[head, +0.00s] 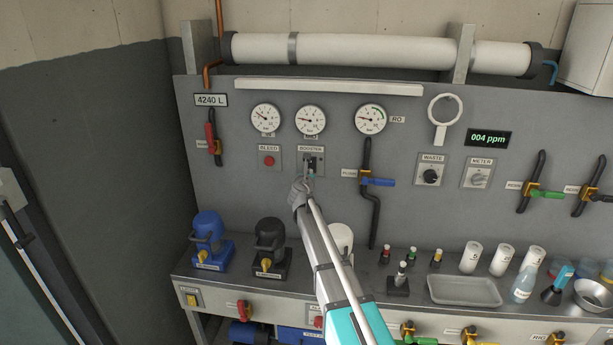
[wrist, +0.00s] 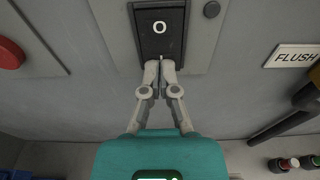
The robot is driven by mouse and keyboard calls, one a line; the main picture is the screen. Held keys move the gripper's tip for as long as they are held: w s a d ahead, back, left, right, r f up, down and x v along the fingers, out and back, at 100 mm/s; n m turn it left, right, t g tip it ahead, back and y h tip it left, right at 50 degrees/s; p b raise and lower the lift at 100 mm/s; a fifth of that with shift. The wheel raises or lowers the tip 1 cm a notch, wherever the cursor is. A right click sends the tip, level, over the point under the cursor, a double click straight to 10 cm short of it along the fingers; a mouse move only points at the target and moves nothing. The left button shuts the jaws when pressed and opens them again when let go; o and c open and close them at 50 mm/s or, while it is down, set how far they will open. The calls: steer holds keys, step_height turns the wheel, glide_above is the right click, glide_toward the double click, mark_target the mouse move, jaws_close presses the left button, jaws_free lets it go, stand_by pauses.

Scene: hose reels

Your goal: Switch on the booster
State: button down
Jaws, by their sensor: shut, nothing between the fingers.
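The booster switch (head: 312,164) is a black rocker on a grey plate under the BOOSTER label (head: 311,149) on the wall panel. In the wrist view the black switch (wrist: 158,28) fills the top middle, with a white O mark on its face; the part above is cut off by the frame. My gripper (head: 307,181) is just below the switch in the head view. In the wrist view its fingers (wrist: 160,64) are together and empty, their tips at the lower edge of the rocker. I cannot tell whether they touch it.
A red button (head: 269,160) under the BLEED label is left of the switch. A blue-handled valve (head: 378,181) and its black pipe are to the right. Gauges (head: 311,120) sit above. The bench below holds blue and black pumps (head: 271,246), bottles and a tray (head: 464,291).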

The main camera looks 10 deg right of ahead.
steer(key=shift+w+f, duration=0.1)
steer(key=shift+w, duration=0.05)
stand_by(0.4)
steer(key=f+b+v, duration=0.2)
steer(key=f+v, duration=0.1)
steer(key=v, duration=1)
steer(key=shift+s, duration=0.5)
steer(key=shift+f, duration=0.1)
